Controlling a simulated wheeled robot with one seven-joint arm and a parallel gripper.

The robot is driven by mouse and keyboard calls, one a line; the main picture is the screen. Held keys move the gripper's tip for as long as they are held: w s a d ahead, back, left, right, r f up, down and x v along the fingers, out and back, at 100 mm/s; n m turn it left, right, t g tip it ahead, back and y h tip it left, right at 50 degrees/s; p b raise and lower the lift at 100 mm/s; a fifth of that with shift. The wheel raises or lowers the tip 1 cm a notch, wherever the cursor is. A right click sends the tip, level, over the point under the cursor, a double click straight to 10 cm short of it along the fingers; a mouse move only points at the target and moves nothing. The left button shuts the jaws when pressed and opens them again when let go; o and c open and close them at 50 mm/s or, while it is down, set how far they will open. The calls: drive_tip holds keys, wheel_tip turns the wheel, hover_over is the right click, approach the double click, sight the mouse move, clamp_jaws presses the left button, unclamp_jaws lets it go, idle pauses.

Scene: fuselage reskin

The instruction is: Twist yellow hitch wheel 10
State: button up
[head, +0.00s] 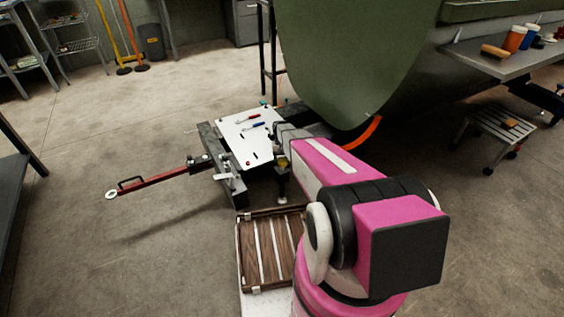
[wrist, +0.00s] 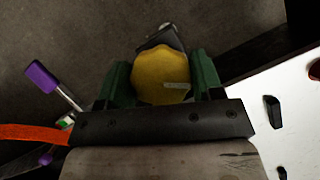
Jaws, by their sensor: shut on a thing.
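The yellow hitch wheel (wrist: 160,76) sits between the green fingers of my gripper (wrist: 162,84) in the wrist view. The fingers are shut on its left and right sides. A small pale label shows on the wheel's face, and a dark block lies just beyond it. In the head view my pink arm reaches to the right edge of the white-topped stand (head: 246,143); the arm mostly hides the gripper and the wheel there.
A red tow bar (head: 155,180) with a ring end sticks out left from the stand. Screwdrivers (head: 252,124) lie on its white top. The large green fuselage (head: 350,60) hangs close behind. A slatted wooden tray (head: 270,248) is near my base.

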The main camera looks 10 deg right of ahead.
drive_tip(key=n+h, duration=0.1)
drive_tip(key=n, duration=0.1)
drive_tip(key=n+h, duration=0.1)
drive_tip(key=n, duration=0.2)
drive_tip(key=shift+n+t, duration=0.3)
drive_tip(key=n+h, duration=0.1)
drive_tip(key=n, duration=0.1)
drive_tip(key=n+t+h, duration=0.1)
drive_tip(key=n, duration=0.2)
drive_tip(key=shift+d, duration=0.1)
drive_tip(key=n+t, duration=0.1)
drive_tip(key=n, duration=0.2)
drive_tip(key=n+t+h, duration=0.1)
drive_tip(key=n, duration=0.2)
drive_tip(key=shift+n, duration=0.4)
drive_tip(key=n+t, duration=0.2)
drive_tip(key=n, duration=0.2)
drive_tip(key=shift+w+n, duration=0.15)
drive_tip(key=shift+n, duration=0.25)
drive_tip(key=shift+t, duration=0.3)
drive_tip(key=o, duration=0.9)
